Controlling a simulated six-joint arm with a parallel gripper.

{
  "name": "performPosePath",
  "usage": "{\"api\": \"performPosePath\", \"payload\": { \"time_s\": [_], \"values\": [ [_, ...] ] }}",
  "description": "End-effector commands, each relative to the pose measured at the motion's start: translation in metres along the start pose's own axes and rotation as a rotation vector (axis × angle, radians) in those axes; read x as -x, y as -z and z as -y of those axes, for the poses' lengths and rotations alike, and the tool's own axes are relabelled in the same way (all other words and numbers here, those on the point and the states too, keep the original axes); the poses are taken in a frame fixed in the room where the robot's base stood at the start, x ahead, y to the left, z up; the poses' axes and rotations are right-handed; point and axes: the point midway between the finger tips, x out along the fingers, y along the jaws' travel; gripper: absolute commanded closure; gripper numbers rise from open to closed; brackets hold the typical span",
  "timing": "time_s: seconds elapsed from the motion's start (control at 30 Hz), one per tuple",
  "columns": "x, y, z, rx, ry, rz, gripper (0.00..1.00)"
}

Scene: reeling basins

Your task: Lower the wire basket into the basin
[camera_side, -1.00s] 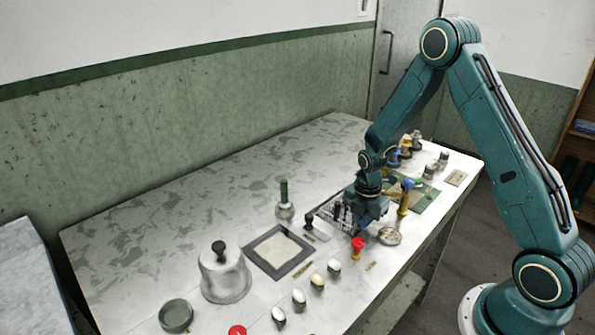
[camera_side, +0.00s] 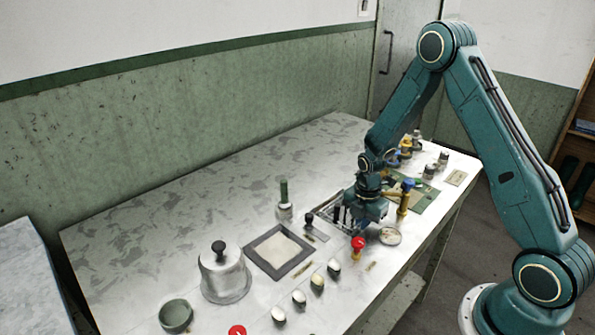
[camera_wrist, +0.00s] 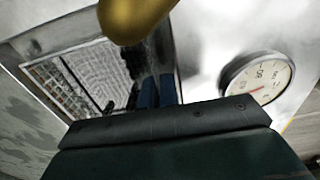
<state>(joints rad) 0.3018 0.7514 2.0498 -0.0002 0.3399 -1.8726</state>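The wire basket (camera_wrist: 60,88) shows as a pale mesh inside the metal rim of the rectangular basin (camera_wrist: 40,62) in the wrist view. In the side view the basin (camera_side: 328,206) lies under my gripper, its rim in view and most of the basket hidden. My gripper (camera_side: 344,216) points down over the basin's right part. In the wrist view its two blue fingers (camera_wrist: 158,92) stand close together at the basket's right end. They appear shut on the basket, though the grip itself is hidden. A dark hook-like piece shows beside them.
A round dial gauge (camera_wrist: 258,78) is right of the basin. A red-topped valve (camera_side: 358,246) is in front. The table's back left is clear.

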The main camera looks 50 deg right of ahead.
Motion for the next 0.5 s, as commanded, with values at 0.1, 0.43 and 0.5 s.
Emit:
{"api": "performPosePath", "payload": {
  "time_s": [0.1, 0.43, 0.5],
  "values": [
    [-0.0017, 0.0, -0.0002, 0.0, 0.0, 0.0, 1.0],
    [-0.0061, 0.0, -0.0002, 0.0, 0.0, 0.0, 1.0],
    [-0.0058, -0.0001, -0.0003, 0.0, -0.001, 0.0, 0.84]
  ]
}}
